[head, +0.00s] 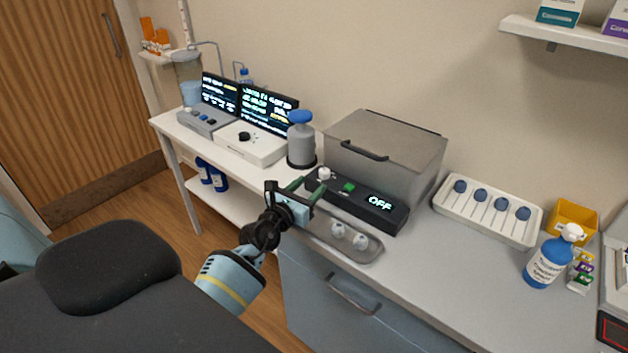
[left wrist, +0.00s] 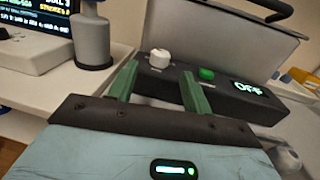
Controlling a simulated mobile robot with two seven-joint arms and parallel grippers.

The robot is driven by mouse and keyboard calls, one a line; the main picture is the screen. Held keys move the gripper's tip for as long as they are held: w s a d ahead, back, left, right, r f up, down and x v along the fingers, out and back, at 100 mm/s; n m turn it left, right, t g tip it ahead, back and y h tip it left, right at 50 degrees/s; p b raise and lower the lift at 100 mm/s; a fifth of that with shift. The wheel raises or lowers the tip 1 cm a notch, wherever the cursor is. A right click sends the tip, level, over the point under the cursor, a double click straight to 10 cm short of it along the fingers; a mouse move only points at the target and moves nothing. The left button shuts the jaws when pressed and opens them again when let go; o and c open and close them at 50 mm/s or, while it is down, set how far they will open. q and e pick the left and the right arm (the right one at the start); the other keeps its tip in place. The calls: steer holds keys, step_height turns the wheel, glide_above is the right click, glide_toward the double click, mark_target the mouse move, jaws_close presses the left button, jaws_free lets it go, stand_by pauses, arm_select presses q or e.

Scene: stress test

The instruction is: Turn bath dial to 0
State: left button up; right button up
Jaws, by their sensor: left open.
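The bath is a grey metal box (head: 385,150) with a closed, handled lid on the counter. Its black front panel (head: 357,203) carries a white dial (head: 324,173), a green button (head: 348,187) and a display (head: 380,202) reading OFF. In the left wrist view, the dial (left wrist: 159,57) appears just beyond and between the fingertips, with the green button (left wrist: 206,73) to its right. My left gripper (head: 307,188) is open, its green fingers pointing at the dial end of the panel, apparently not touching the dial. The dial's marks are too small to read. My right gripper is not in view.
A grey bottle with a blue top (head: 301,142) stands left of the bath. A tray (head: 350,238) with small white items lies in front of the panel. Further left is a white device (head: 250,143) with screens; to the right are a white rack (head: 488,212) and blue bottle (head: 548,262).

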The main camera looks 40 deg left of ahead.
arm_select(q)
steer(key=shift+s, duration=0.9)
